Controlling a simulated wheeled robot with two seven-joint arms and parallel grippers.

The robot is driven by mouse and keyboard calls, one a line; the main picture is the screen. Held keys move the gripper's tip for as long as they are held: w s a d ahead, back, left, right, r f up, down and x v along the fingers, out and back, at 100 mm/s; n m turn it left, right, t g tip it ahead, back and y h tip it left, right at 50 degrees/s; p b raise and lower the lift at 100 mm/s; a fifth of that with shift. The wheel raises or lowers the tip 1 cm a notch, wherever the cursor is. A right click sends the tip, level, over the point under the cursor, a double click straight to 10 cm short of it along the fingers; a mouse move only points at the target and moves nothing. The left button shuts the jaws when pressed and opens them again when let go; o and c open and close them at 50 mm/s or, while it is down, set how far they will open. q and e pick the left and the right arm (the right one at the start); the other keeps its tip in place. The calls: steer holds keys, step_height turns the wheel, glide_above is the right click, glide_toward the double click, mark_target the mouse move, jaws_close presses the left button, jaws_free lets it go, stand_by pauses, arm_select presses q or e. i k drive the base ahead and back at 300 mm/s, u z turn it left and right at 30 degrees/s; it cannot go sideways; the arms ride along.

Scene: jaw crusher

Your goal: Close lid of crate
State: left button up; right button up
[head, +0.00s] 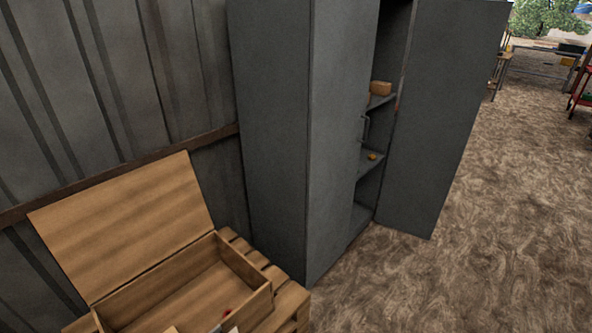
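A wooden crate (252,274) sits at the lower left in the head view, on a slatted wooden pallet. Its flat wooden lid (128,222) stands open, tilted up and back toward the wall. The crate's inside is partly visible, with a small red item (227,312) and some light pieces near the bottom edge. The crate's near part is cut off by the frame. Neither of my grippers shows in the head view.
A tall grey metal cabinet (275,120) stands right of the crate, its right door (437,120) swung open. A corrugated wall (100,90) runs behind the crate. The brown floor (480,250) at right is clear. The slatted pallet (290,300) supports the crate.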

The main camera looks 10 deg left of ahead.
mark_target(102, 236)
steer(key=z, duration=0.4)
steer(key=k, duration=0.75)
steer(key=u, duration=1)
steer(key=i, duration=0.5)
